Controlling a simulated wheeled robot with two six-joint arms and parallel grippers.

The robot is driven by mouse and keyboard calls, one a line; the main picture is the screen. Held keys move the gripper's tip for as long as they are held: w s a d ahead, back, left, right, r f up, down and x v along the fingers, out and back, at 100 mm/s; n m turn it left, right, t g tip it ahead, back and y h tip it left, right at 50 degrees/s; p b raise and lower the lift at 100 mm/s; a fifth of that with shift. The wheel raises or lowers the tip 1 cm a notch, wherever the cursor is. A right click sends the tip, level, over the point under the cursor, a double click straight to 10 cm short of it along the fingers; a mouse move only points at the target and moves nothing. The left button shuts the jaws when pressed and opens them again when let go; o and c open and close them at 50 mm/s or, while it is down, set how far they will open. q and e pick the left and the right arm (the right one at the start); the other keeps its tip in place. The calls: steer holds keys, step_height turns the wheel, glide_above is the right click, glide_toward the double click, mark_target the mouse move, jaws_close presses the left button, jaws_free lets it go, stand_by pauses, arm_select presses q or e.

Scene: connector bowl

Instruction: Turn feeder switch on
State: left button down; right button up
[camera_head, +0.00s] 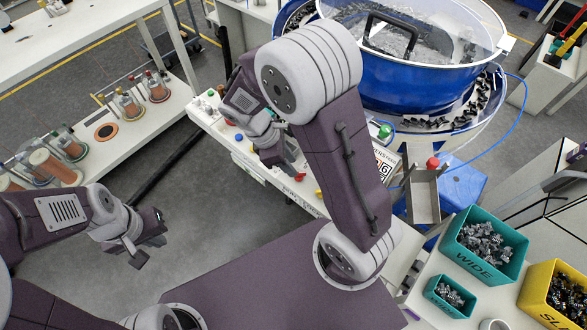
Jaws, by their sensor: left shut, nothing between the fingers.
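The white control panel (218,127) in front of the blue bowl feeder (415,75) carries small coloured controls. A blue knob (239,137) and a small red control (300,177) show on it. I cannot tell which control is the feeder switch or how it is set; the panel's lettering is partly covered. My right gripper (285,168) is at the panel, close to the red control, partly hidden by my own arm; I cannot tell contact or its opening. My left gripper (150,238) is shut and empty over the floor at left, away from the panel.
A green button (385,131) and a red button (433,163) stand right of my forearm, near a grey metal chute (424,200). Teal bins (485,247) and a yellow bin (540,290) of connectors sit at lower right. A shelf with spools (110,145) is at left.

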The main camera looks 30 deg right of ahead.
steer(key=x, duration=0.3)
steer(key=shift+s+d+f, duration=0.2)
steer(key=shift+s, duration=0.05)
steer(key=shift+w, duration=0.1)
jaws_close()
